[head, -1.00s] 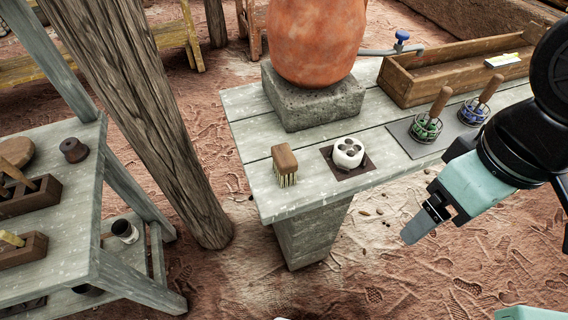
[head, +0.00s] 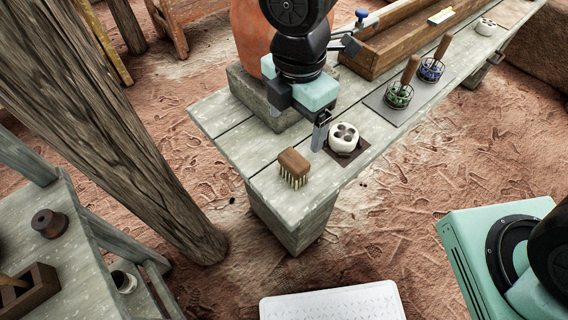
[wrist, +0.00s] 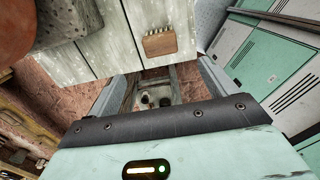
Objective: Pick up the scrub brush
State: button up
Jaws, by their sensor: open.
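The scrub brush (head: 294,167) has a brown wooden back and pale bristles. It stands bristles down near the front left corner of the grey plank bench (head: 216,118). In the wrist view the brush (wrist: 160,43) shows beyond the gripper, near the bench edge. My gripper (head: 320,136) is open and empty, above the bench, to the right of and above the brush in the head view. It is apart from the brush. In the wrist view my gripper's two fingers (wrist: 160,88) stand wide apart with nothing between them.
A white holed pot (head: 344,138) on a dark mat stands right of the brush. A stone block (head: 243,86) bears a large clay jar (head: 246,38). Wire baskets (head: 398,95), a wooden trough (head: 385,52), a timber post (head: 130,130) and a side shelf (head: 70,270) are nearby.

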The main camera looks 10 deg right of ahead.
aim_at(293, 168)
notch_tip(293, 168, down, 16)
jog(key=shift+r, duration=0.25)
jog(key=c, duration=1.1)
